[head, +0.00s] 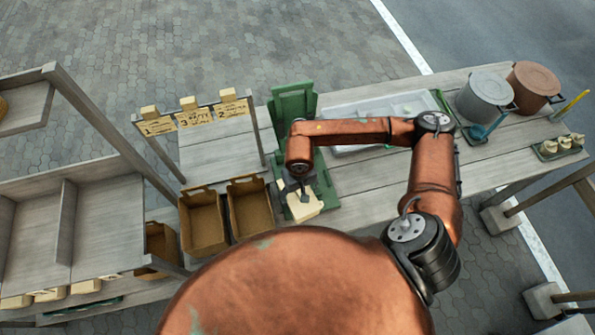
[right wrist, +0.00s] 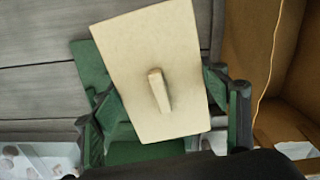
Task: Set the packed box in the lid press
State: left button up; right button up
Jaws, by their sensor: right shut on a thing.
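The packed box (head: 303,210) is cream, with a pale square lid. In the right wrist view the box (right wrist: 130,45) shows from above, with a short raised handle on its lid. My right gripper (head: 296,190) is shut on it. The green lid press (head: 292,106) has a tall back and a low base on the bench. The box is over the front part of the base, turned at an angle to the press (right wrist: 92,62). I cannot tell whether it touches the base; its underside is hidden. My left gripper is not in view.
Two brown open bins (head: 203,222) (head: 249,208) stand left of the press. Numbered signs (head: 192,117) stand behind them. A pale tray (head: 365,110), a grey pot (head: 486,95) and a brown pot (head: 533,83) are to the right. Shelving (head: 90,225) fills the left.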

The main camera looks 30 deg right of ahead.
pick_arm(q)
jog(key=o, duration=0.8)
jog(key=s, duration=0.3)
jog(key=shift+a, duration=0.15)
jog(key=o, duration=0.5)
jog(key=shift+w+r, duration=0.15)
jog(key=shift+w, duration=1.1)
pick_arm(e)
jog(key=s+d+r+m, duration=0.3)
jog(key=d+r+m, duration=0.3)
jog(key=m, duration=0.4)
jog(key=s+d+r+m, duration=0.2)
jog(key=d+r+m, duration=0.1)
jog(key=d+m, duration=0.6)
jog(key=shift+m, duration=0.6)
jog(key=w+a+f, duration=0.3)
jog(key=w+a+f+p, duration=0.1)
jog(key=w+a+f, duration=0.2)
jog(key=w, duration=0.1)
jog(key=w+a+f, duration=0.3)
jog(key=w, duration=0.1)
jog(key=shift+w+f, duration=0.15)
jog(key=shift+f, duration=0.1)
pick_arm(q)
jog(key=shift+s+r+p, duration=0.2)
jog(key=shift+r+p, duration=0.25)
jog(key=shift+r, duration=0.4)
pick_arm(e)
jog(key=shift+f, duration=1.6)
